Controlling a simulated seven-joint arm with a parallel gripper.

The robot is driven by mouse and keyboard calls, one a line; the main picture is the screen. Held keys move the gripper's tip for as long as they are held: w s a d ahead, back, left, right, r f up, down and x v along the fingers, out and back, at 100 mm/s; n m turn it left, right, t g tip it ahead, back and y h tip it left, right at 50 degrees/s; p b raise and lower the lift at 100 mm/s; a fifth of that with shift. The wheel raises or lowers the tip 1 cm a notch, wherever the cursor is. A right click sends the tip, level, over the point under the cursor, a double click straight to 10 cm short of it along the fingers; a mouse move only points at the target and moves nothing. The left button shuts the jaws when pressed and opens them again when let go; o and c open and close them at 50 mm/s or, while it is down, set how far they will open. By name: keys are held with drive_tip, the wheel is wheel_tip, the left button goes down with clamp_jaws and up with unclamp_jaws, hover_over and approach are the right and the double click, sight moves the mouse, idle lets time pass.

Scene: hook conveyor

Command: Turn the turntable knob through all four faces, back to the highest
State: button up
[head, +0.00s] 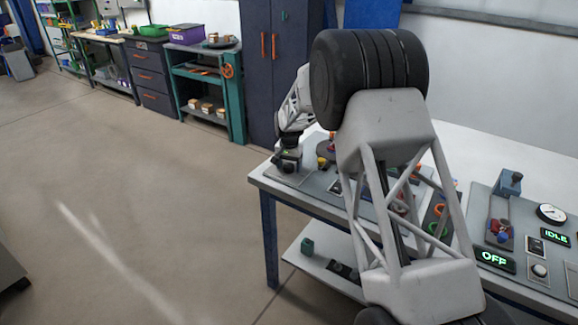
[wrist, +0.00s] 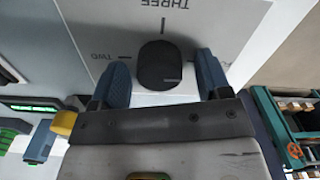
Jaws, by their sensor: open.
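A black round knob (wrist: 159,66) stands on a light grey plate (wrist: 215,22) in the wrist view. The plate has the printed labels THREE and TWO with tick marks. My gripper (wrist: 168,82) is open, with one blue finger on each side of the knob. The knob shows between the fingers, with visible gaps on both sides. In the head view my gripper (head: 286,163) is low over the table's left corner, and the knob cannot be made out there. My arm hides part of the table. The turntable itself is not clearly seen.
The white-topped table (head: 470,150) carries several devices right of my gripper, including a panel reading OFF (head: 494,260) and IDLE (head: 556,237), and a round dial (head: 551,213). A lower shelf (head: 315,262) holds small items. Open floor lies left of the table.

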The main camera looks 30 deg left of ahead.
drive_tip(key=shift+c, duration=0.5)
drive_tip(key=c, duration=0.8)
drive_tip(key=shift+n, duration=0.4)
drive_tip(key=n, duration=1.2)
drive_tip(key=shift+s+a+n, duration=0.1)
drive_tip(key=shift+s+n, duration=0.05)
drive_tip(key=shift+n, duration=0.15)
drive_tip(key=n, duration=0.4)
drive_tip(key=shift+n, duration=0.3)
